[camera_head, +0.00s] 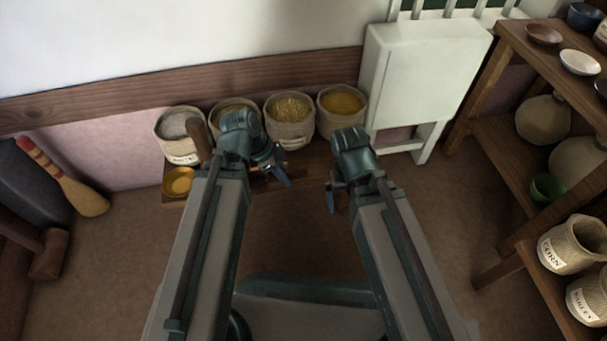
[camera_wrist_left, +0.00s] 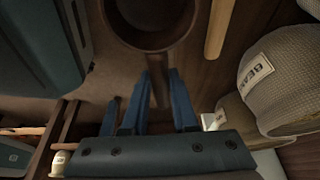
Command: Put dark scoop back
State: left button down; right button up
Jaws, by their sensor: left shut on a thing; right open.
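The dark scoop shows in the left wrist view (camera_wrist_left: 152,38) as a dark brown round bowl with a short handle. My left gripper (camera_wrist_left: 157,90) is shut on this handle, and the bowl lies beyond the fingertips. In the head view my left gripper (camera_head: 275,165) is over the front of the row of sacks; I cannot make out the scoop there, as the gripper and arm cover that spot. My right gripper (camera_head: 332,197) is open and empty, to the right of the left one and in front of the sacks.
Several open sacks of grain, one with golden grain (camera_head: 341,104), stand along the wall on a low wooden bench. A yellow dish (camera_head: 178,181) is at its left end. A white cabinet (camera_head: 425,85) and a wooden shelf (camera_head: 505,135) stand right. The floor in front is clear.

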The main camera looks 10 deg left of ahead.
pick_arm(q)
jog(key=b, duration=0.1)
send_over(332, 165)
jog(key=a, duration=0.2)
jog(key=shift+s+d+f, duration=0.1)
jog(key=shift+d+f, duration=0.15)
jog(key=shift+f, duration=0.5)
jog(key=shift+f+b, duration=0.1)
jog(key=shift+b, duration=0.2)
notch_tip(332, 165, down, 3)
jog(key=b, duration=0.3)
jog(key=shift+f, duration=0.15)
jog(key=shift+f+b, duration=0.2)
jog(key=shift+b, duration=0.15)
jog(key=c, duration=0.7)
grip_release()
jog(key=shift+r, duration=0.2)
